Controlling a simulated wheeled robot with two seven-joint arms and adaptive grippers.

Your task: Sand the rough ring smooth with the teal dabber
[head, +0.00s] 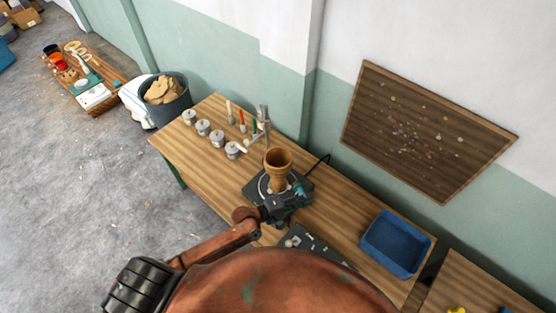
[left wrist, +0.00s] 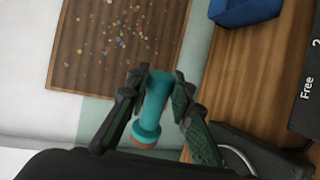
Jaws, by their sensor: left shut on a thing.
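A brown clay goblet drum (head: 278,168) stands upright on a dark wheel unit (head: 256,192) on the wooden table. I cannot make out the rough ring on it. My left gripper (head: 292,200) is in front of the drum's lower part, close to it; I cannot tell whether they touch. In the left wrist view the left gripper (left wrist: 152,105) is shut on the teal dabber (left wrist: 157,95), which has a brownish pad at its lower end. In the head view only a small teal bit of the dabber (head: 299,190) shows. My right gripper is not in view.
Several lidded grey pots (head: 217,138) stand along the table's left part, with a tool rack (head: 262,125) behind the drum. A blue tray (head: 396,243) sits at the table's right end. A dark panel with knobs (head: 315,250) lies in front. A speckled board (head: 425,130) hangs on the wall.

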